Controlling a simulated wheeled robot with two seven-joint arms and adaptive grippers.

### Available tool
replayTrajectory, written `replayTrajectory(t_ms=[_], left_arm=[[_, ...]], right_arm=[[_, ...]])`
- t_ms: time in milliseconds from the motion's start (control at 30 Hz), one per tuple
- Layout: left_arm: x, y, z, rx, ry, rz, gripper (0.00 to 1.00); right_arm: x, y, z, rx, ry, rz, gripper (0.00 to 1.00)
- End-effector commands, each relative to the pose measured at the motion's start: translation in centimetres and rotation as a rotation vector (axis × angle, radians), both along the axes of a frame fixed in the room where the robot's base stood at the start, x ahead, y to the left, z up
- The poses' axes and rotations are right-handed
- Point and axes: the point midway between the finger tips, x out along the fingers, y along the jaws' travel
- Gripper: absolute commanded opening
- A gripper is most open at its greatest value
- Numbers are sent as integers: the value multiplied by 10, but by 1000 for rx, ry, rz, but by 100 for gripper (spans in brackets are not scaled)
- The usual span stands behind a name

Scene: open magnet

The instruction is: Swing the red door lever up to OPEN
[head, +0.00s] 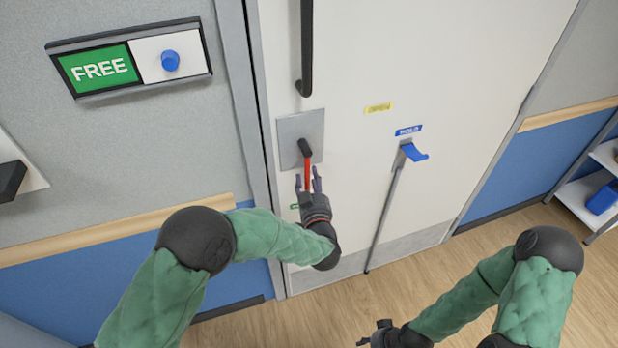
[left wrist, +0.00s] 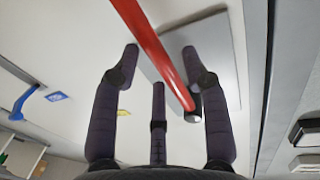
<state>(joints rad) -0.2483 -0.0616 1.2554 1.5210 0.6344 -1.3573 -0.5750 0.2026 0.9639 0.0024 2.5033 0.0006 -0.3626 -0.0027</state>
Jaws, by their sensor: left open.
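The red door lever (head: 307,172) hangs down from a black pivot on a grey plate (head: 290,130) on the white door. My left gripper (head: 309,182) is open at the lower part of the lever, its fingers pointing up.
A black vertical handle (head: 306,50) is above the lever. A blue hook (head: 414,152) on a grey rod stands to its right, under a blue label (head: 408,130). A green FREE sign (head: 99,68) with a blue knob is on the left wall. A shelf (head: 590,190) stands far right.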

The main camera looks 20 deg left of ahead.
Motion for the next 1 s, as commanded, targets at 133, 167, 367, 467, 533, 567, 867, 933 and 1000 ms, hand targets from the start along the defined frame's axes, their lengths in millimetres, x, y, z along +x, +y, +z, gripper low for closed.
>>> replayTrajectory(t_ms=[133, 167, 367, 467, 533, 567, 867, 933, 1000], left_arm=[[13, 6, -1, -2, -1, 1, 45], [15, 7, 0, -1, -2, 1, 45], [19, 8, 0, 0, 0, 0, 45], [19, 8, 0, 0, 0, 0, 45], [19, 8, 0, -1, 0, 0, 45], [19, 8, 0, -1, 0, 0, 37], [19, 8, 0, -1, 0, 0, 0], [19, 8, 0, -3, -1, 0, 0], [19, 7, 0, -8, -5, 0, 0]], right_arm=[[0, 0, -4, 0, 0, 0, 40], [0, 0, -5, 0, 0, 0, 40], [0, 0, -5, 0, 0, 0, 40], [0, 0, -5, 0, 0, 0, 40], [0, 0, -5, 0, 0, 0, 40], [0, 0, -5, 0, 0, 0, 40], [0, 0, -5, 0, 0, 0, 40], [0, 0, -5, 0, 0, 0, 40], [0, 0, -6, 0, 0, 0, 40]])
